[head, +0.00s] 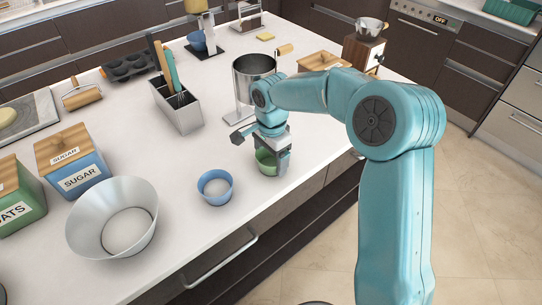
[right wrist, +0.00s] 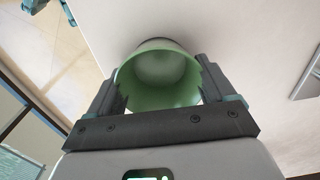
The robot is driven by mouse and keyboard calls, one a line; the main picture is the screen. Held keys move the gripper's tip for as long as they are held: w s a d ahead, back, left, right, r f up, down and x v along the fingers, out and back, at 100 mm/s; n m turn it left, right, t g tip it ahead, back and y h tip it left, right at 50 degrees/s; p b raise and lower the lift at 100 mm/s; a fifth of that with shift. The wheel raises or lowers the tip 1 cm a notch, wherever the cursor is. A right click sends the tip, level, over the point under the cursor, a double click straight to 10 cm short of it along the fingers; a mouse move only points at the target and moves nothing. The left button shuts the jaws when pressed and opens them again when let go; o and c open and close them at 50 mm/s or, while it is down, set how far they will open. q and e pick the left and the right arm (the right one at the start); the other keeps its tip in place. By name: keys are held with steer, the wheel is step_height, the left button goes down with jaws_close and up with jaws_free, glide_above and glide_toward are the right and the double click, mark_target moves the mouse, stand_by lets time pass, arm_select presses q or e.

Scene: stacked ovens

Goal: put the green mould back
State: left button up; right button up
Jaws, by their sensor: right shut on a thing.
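The green mould (head: 265,163) is a small round cup near the counter's front edge, right of the blue cup, in the head view. My right gripper (head: 270,158) comes down over it and is shut on it. In the right wrist view the green mould (right wrist: 160,92) sits between the two dark fingers of the gripper (right wrist: 160,85), with its open mouth facing the camera. I cannot tell whether its base touches the white counter (head: 180,240). My left gripper is not in view.
A blue cup (head: 214,188) and a large metal bowl (head: 108,222) stand to the left. A grey utensil holder (head: 180,108) and a metal pot (head: 252,72) stand behind. SUGAR (head: 80,178) and OATS (head: 15,208) canisters are at the far left. The counter between the blue cup and utensil holder is clear.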

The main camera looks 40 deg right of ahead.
steer(key=shift+f, duration=0.25)
steer(key=o, duration=0.9)
steer(key=shift+w, duration=0.1)
step_height(320, 180, up, 13)
steer(key=shift+f+p, duration=0.2)
steer(key=shift+p, duration=0.15)
steer(key=shift+s, duration=0.2)
